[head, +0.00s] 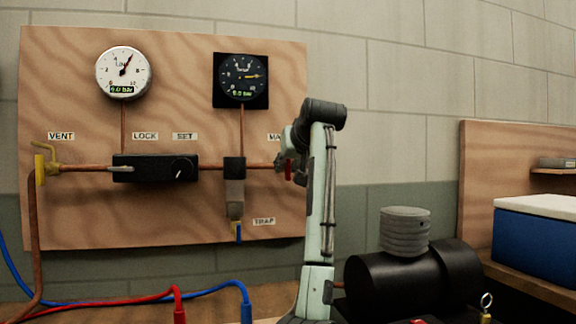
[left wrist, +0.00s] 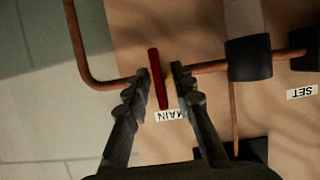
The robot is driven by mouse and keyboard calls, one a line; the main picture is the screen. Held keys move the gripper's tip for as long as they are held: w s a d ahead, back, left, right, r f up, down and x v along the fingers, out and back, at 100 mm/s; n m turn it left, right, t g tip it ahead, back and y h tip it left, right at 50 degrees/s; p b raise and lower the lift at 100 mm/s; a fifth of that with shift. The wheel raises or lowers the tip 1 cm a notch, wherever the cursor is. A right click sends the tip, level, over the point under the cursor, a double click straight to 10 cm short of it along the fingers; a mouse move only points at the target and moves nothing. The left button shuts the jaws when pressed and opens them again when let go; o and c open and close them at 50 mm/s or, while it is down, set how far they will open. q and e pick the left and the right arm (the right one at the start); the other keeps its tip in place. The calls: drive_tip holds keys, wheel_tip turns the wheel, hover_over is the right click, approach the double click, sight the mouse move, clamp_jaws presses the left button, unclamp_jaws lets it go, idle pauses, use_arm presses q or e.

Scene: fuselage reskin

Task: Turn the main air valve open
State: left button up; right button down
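The main air valve's red lever (left wrist: 157,79) stands across the copper pipe (left wrist: 207,66) above the MAIN label (left wrist: 170,115) in the left wrist view, where the board appears upside down. In the head view a bit of the red lever (head: 288,171) shows beside my left gripper (head: 282,163), pointing down. My left gripper (left wrist: 160,73) has one finger on each side of the lever. My right gripper is not in view.
The wooden board (head: 75,215) carries a white gauge (head: 124,72), a black gauge (head: 240,80), a black regulator (head: 155,168) and a yellow vent valve (head: 45,168). A black compressor (head: 405,280) stands at lower right, near a blue cooler (head: 535,240). Red and blue hoses cross the front.

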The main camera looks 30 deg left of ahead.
use_arm(q)
clamp_jaws()
drive_tip(key=shift+n, duration=0.3)
drive_tip(key=shift+n+t+h, duration=0.5)
drive_tip(key=shift+n+t, duration=0.2)
drive_tip(key=shift+n, duration=0.2)
drive_tip(key=n+t+h, duration=0.1)
drive_tip(key=n+t, duration=0.1)
drive_tip(key=n, duration=0.1)
drive_tip(key=shift+s+a+f, duration=0.1)
drive_tip(key=shift+s, duration=0.05)
drive_tip(key=n+t, duration=0.1)
drive_tip(key=n, duration=0.2)
drive_tip(key=shift+f+n+t, duration=0.1)
drive_tip(key=shift+n+t, duration=0.2)
drive_tip(key=shift+t, duration=0.1)
drive_tip(key=n+t, duration=0.1)
drive_tip(key=n, duration=0.3)
drive_tip(key=shift+s+a+f+t, duration=0.1)
drive_tip(key=shift+f+t, duration=0.05)
drive_tip(key=shift+t, duration=0.25)
drive_tip(key=shift+n, duration=0.3)
